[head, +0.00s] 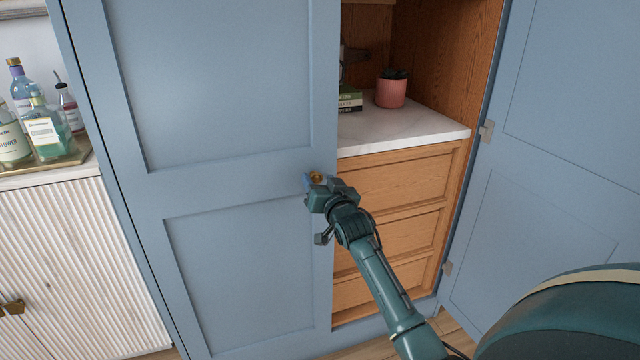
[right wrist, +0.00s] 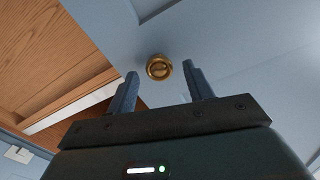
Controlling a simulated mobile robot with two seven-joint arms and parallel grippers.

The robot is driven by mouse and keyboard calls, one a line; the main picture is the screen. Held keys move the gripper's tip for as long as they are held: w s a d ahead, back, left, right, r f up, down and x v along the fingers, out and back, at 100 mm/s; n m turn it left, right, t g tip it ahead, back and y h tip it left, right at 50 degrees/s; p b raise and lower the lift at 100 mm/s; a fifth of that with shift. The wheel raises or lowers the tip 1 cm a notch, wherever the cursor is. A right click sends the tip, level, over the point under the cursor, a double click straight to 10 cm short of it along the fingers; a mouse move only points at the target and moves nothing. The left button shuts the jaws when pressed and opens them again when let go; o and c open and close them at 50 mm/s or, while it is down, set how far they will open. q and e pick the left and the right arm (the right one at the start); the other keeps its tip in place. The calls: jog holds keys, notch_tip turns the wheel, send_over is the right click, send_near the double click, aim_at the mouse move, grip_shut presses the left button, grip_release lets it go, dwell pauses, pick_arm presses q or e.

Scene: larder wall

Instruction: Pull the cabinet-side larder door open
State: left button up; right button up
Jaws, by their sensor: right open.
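The cabinet-side larder door (head: 225,90) is a blue panelled door on the left of the larder, closed across its half of the opening. Its round brass knob (head: 317,176) sits near the door's right edge. My right gripper (head: 312,184) is at the knob in the head view and partly covers it. In the right wrist view the knob (right wrist: 159,67) shows between and just beyond the two open fingers (right wrist: 160,85). No finger visibly touches it. My left gripper is not in view.
The other larder door (head: 560,130) stands open on the right. A white fluted cabinet (head: 60,260) with bottles (head: 45,130) stands at left.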

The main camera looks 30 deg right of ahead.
jog(key=shift+w, duration=0.15)
jog(key=shift+c, duration=0.2)
grip_shut()
dwell(0.3)
